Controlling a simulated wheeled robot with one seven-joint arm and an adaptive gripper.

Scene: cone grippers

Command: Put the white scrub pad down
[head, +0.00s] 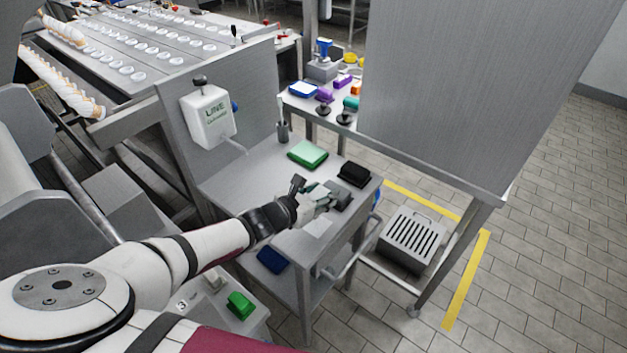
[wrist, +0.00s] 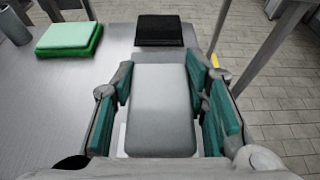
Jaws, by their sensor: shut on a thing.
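My gripper (wrist: 162,105) is shut on the white scrub pad (wrist: 161,110), which looks pale grey in the wrist view and sits between the green-lined fingers. In the head view my gripper (head: 322,196) is over the right front part of the small steel table (head: 238,187). A white patch (head: 318,227) shows on the tabletop just in front of the gripper. The pad's underside is hidden, so I cannot tell whether it touches the table.
A green pad (head: 308,153) lies behind my gripper and a black pad (head: 354,174) lies just beyond it. A grey cup (head: 283,131) stands near the panel with the white dispenser (head: 208,115). The table's left part is clear.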

